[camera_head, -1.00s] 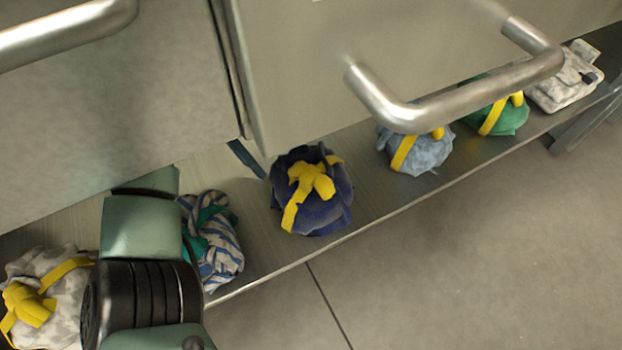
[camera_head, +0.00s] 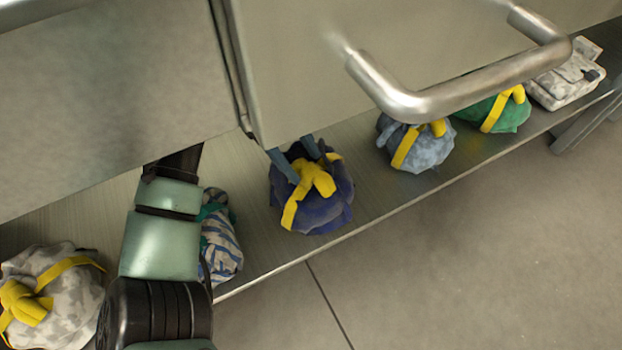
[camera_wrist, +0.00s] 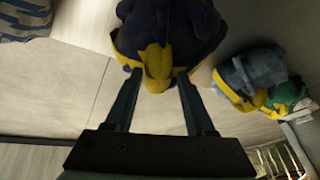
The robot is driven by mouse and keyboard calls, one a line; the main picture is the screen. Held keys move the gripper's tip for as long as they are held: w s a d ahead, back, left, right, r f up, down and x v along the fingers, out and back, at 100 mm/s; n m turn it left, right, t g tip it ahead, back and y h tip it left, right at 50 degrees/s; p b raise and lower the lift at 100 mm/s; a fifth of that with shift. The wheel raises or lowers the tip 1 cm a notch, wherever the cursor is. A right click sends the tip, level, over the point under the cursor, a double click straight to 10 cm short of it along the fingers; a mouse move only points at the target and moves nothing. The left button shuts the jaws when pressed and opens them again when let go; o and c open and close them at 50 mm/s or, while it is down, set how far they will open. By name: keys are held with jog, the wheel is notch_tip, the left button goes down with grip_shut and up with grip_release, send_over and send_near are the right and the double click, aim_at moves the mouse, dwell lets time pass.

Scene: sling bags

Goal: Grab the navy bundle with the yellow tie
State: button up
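The navy bundle (camera_head: 322,212) with the yellow tie sits on the metal shelf (camera_head: 372,205), below the cabinet front. In the wrist view the bundle (camera_wrist: 195,25) fills the top middle, its yellow knot (camera_wrist: 158,65) facing my gripper. My gripper (camera_head: 304,168) is at the bundle's top, its two fingers coming from the cabinet side. In the wrist view my gripper (camera_wrist: 158,74) has its fingers wide apart, one tip on each side of the knot. I cannot tell whether the tips touch the cloth. The cabinet hides part of my gripper.
A striped bundle (camera_head: 222,250) and a pale camouflage bundle (camera_head: 70,285) lie to the left, partly behind my arm. A grey-blue bundle (camera_head: 425,152), a green bundle (camera_head: 508,115) and a pale pouch (camera_head: 565,80) lie to the right. A metal handle (camera_head: 450,100) juts out above.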

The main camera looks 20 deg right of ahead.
grip_shut()
dwell(1.1)
